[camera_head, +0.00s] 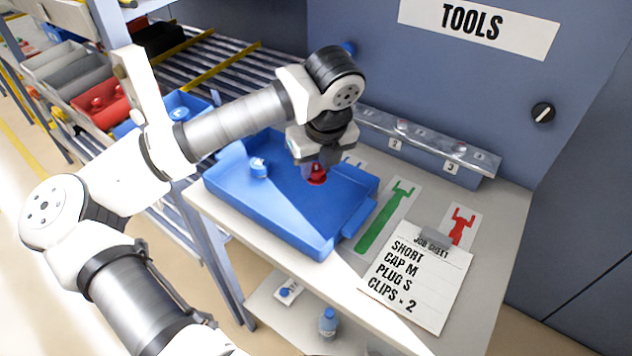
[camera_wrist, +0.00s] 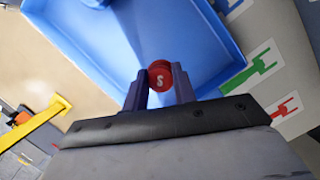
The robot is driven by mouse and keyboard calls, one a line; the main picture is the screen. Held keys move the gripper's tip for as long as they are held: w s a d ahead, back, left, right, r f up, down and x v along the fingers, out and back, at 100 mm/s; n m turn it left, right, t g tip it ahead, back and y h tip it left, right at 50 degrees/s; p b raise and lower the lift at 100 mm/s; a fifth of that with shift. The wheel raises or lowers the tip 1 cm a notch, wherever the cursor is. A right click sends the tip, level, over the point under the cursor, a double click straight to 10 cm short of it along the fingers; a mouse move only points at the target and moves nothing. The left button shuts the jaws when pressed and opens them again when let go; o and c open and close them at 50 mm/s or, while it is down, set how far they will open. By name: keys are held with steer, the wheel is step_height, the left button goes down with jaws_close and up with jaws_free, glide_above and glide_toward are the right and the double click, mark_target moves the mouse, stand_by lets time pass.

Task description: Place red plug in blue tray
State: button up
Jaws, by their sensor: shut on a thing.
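The red plug (camera_head: 317,175) is held between the fingers of my gripper (camera_head: 318,160), over the right part of the blue tray (camera_head: 290,232). In the wrist view the plug (camera_wrist: 161,76) shows a white letter S on its top, and my gripper's fingers (camera_wrist: 160,90) close on it from both sides. The tray (camera_wrist: 215,45) spreads out beneath it there. I cannot tell whether the plug touches the tray floor. A blue and white cap-like piece (camera_head: 258,168) sits inside the tray at its left.
A job sheet on a clipboard (camera_head: 415,282) lies right of the tray, beside green (camera_head: 384,222) and red (camera_head: 460,226) tool outlines. A clear rail (camera_head: 425,140) numbered 2 and 3 runs along the tools panel. Bins, including a red one (camera_head: 103,103), stand at the left.

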mark_target(318, 180)
step_height(318, 180, down, 6)
steer(key=shift+f+p, duration=0.1)
steer(key=shift+p, duration=0.5)
steer(key=shift+f, duration=0.15)
steer(key=shift+f+b, duration=0.25)
steer(key=shift+b, duration=0.15)
steer(key=o, duration=0.9)
steer(key=shift+r, duration=0.1)
steer(key=shift+o, duration=0.2)
steer(key=shift+r, duration=0.1)
steer(key=shift+r+p, duration=0.2)
steer(key=shift+p, duration=0.3)
steer(key=b+v, duration=0.2)
steer(key=v, duration=0.8)
steer(key=shift+r+b, duration=0.25)
steer(key=shift+b, duration=0.05)
steer(key=shift+s+d+r, duration=0.1)
steer(key=shift+s+r, duration=0.1)
steer(key=shift+r, duration=0.4)
steer(key=shift+d, duration=0.1)
